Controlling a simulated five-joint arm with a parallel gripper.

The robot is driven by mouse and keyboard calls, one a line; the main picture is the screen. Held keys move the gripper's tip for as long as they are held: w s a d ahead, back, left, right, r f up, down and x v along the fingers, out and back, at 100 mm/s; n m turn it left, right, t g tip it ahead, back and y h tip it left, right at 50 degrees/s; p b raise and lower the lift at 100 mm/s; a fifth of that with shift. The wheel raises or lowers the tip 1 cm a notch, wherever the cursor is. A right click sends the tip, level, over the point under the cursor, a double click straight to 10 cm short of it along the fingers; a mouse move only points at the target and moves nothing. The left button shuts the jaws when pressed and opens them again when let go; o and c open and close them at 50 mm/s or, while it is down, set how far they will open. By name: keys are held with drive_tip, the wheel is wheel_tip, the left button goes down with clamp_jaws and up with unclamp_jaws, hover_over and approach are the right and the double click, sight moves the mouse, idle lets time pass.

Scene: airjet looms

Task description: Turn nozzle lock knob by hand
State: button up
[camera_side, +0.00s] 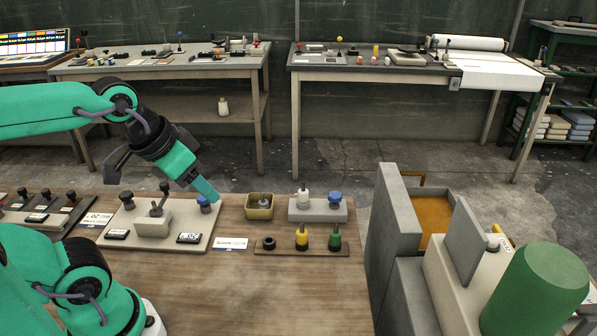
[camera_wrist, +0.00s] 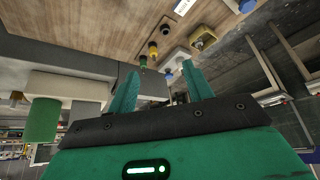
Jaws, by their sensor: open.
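A pale fixture plate (camera_side: 150,238) lies on the wooden bench in the side view. It carries black knobs, one of them at the back left (camera_side: 126,198), and a blue knob (camera_side: 204,203) at its right. A grey block (camera_side: 305,210) further right bears a white-topped post (camera_side: 303,195) and another blue knob (camera_side: 335,197). I cannot tell which is the nozzle lock knob. My gripper (camera_side: 208,190) hangs just above the plate's blue knob in the side view; contact is unclear. In the wrist view my gripper (camera_wrist: 160,71) has its two fingers apart, with nothing held.
A yellowish open box (camera_side: 259,206) stands right of the plate. A dark strip (camera_side: 280,250) holds yellow and green pegs. A grey machine housing (camera_side: 390,220) and green cylinder (camera_side: 540,290) rise at right.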

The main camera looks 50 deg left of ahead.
drive_tip(key=w+r+m+g, duration=0.1)
drive_tip(key=w+r+m, duration=0.15)
drive_tip(key=w, duration=0.65)
drive_tip(key=m+g, duration=0.4)
drive_tip(key=g, duration=0.1)
hover_over(335, 196)
wheel_tip(335, 196, down, 13)
drive_tip(key=shift+w+f, duration=0.1)
drive_tip(key=shift+f, duration=0.35)
drive_tip(key=shift+f, duration=0.15)
drive_tip(key=shift+f, duration=3.8)
drive_tip(key=shift+f, duration=0.1)
